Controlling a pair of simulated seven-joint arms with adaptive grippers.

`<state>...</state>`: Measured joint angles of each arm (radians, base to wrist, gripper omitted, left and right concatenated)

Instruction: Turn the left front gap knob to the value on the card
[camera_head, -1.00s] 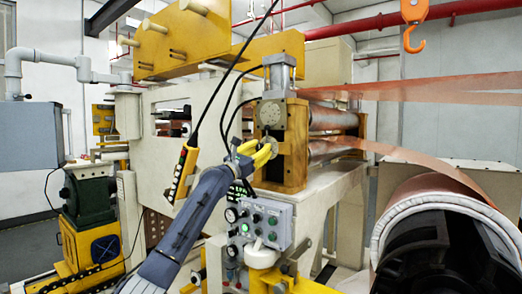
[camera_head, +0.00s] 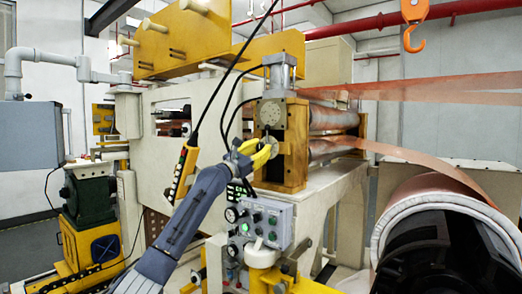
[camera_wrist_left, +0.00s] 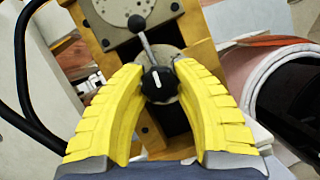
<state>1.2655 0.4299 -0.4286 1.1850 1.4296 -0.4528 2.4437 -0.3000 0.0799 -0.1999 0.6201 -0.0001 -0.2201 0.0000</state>
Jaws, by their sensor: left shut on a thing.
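The black gap knob (camera_wrist_left: 158,84) has a white pointer line that stands nearly upright in the left wrist view. My left gripper (camera_wrist_left: 158,76) has its yellow fingers shut on the knob from both sides. A grey rod with a ball end (camera_wrist_left: 136,23) stands just above the knob. In the head view my left gripper (camera_head: 263,153) is at the front of the wooden-coloured roller stand (camera_head: 297,130), below a round grey plate (camera_head: 270,112). There the fingers hide the knob. I cannot make out a card or its value. My right gripper is not in view.
A yellow pendant (camera_head: 183,172) hangs on a cable left of the gripper. Copper foil (camera_head: 420,160) runs right towards a large roll (camera_head: 430,188). An orange hook (camera_head: 414,38) hangs above.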

